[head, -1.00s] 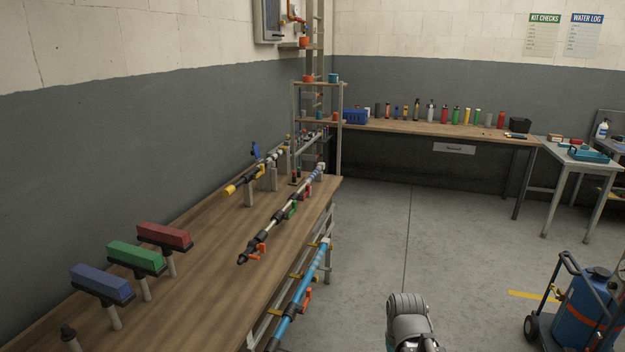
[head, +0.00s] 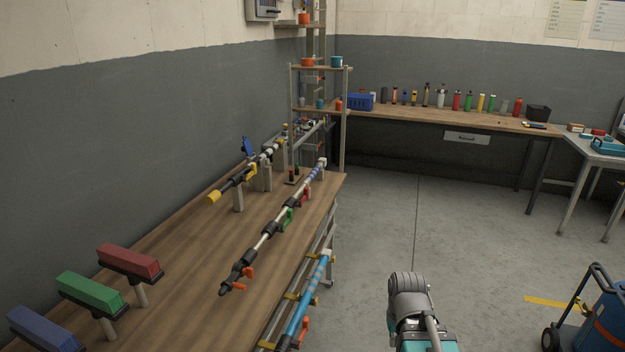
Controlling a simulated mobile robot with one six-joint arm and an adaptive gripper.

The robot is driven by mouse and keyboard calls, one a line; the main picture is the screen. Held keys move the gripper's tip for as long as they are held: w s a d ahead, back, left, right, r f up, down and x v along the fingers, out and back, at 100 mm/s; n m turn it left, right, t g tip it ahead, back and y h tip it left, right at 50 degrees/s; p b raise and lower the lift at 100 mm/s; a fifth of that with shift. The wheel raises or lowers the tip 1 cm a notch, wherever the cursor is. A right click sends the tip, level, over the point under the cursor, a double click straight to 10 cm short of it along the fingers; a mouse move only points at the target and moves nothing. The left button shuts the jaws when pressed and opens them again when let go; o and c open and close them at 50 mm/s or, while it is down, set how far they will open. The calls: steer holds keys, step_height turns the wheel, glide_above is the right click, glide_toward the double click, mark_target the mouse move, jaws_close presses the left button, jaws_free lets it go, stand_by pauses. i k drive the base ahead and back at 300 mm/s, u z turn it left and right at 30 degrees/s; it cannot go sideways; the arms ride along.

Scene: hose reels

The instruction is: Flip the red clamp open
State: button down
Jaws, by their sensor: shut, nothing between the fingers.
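A small red clamp (head: 305,196) sits on the thin pipe (head: 268,234) that runs along the right side of the wooden bench. A green clamp (head: 287,219) is nearer on the same pipe, and an orange clamp (head: 248,272) is close to its near end. The red clamp is too small to tell whether its lever is open or shut. Part of my arm shows at the bottom, over the floor and well to the right of the pipe. My gripper's fingers are not in view.
Red (head: 128,261), green (head: 90,291) and blue (head: 43,327) blocks stand on posts on the bench (head: 185,285). A second pipe (head: 235,183) lies behind. A blue hose (head: 310,300) hangs along the bench's right side. Floor is clear up to a blue tank cart (head: 605,325).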

mark_target(306, 189)
steer(key=i, duration=1.6)
steer(key=u, duration=1.2)
